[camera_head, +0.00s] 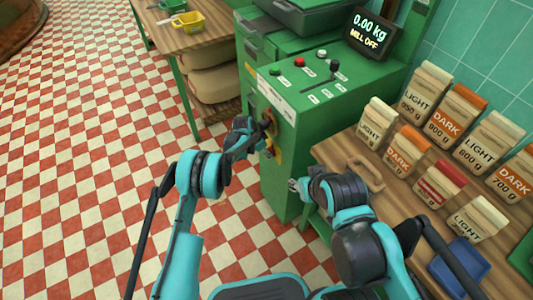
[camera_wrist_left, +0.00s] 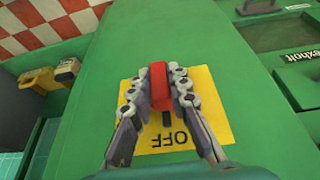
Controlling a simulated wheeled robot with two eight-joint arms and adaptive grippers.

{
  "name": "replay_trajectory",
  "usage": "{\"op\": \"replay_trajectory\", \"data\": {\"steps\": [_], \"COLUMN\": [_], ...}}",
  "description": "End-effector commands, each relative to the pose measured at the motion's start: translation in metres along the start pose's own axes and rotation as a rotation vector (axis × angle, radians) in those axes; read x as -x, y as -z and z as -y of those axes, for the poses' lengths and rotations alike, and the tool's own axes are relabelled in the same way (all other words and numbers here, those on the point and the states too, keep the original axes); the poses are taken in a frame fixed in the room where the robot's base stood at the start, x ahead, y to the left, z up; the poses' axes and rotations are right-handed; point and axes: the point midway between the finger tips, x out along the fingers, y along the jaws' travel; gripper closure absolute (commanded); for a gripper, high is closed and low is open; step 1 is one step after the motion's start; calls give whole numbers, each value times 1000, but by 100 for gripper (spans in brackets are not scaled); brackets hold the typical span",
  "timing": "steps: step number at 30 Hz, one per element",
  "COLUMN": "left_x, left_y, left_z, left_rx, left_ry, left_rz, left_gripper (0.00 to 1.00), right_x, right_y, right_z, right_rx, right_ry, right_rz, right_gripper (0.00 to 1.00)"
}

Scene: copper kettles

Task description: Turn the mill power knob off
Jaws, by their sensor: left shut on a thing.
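The mill's red power knob (camera_wrist_left: 158,84) stands on a yellow plate (camera_wrist_left: 213,120) on the green cabinet's side, shown in the left wrist view. My left gripper (camera_wrist_left: 160,92) is shut on the knob, one finger on each side. The knob's long side lies in line with a dark mark above the word OFF, which reads upside down. In the head view my left gripper (camera_head: 266,136) is at the green mill cabinet (camera_head: 290,165) and mostly hides the knob. The display (camera_head: 370,33) reads 0.00 kg and MILL OFF. My right gripper (camera_head: 297,186) is beside the cabinet; its fingers are too small to judge.
A wooden table (camera_head: 345,150) with several light and dark coffee bags and a blue tray (camera_head: 459,265) is at the right. The cabinet top has buttons and a black lever (camera_head: 334,67). A wooden bench (camera_head: 165,37) stands at the back left. The checkered floor is clear at the left.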

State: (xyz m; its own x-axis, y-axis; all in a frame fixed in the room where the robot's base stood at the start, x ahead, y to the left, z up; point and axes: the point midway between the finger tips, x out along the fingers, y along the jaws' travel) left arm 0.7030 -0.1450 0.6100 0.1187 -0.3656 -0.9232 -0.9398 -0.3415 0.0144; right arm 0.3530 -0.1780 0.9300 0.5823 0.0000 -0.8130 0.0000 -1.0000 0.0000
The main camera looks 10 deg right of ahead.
Motion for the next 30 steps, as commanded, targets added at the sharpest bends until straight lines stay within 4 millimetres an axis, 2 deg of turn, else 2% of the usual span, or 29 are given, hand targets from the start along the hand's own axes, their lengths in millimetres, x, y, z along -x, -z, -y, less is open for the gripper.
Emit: {"op": "replay_trajectory", "data": {"steps": [2, 3, 5, 14, 19, 30], "left_x": [-1, -1, -1, 0, 14, 44], "left_y": [-2, -2, -2, -1, -4, -80], "left_z": [-1, -1, -1, -1, 0, 3], "left_rx": [0, 0, 0, 0, 1, 3], "left_ry": [-2, -2, -2, -1, -1, 0], "left_rz": [5, 5, 4, 2, 4, 3], "left_gripper": [100, 78, 62, 62, 62, 62], "right_x": [0, 0, 0, 0, 0, 0], "right_y": [0, 0, 0, 0, 0, 0], "right_z": [0, 0, 0, 0, 0, 0], "right_rx": [0, 0, 0, 0, 0, 0], "right_ry": [0, 0, 0, 0, 0, 0], "right_rz": [0, 0, 0, 0, 0, 0], "right_gripper": [60, 60, 60, 60, 60, 60]}}
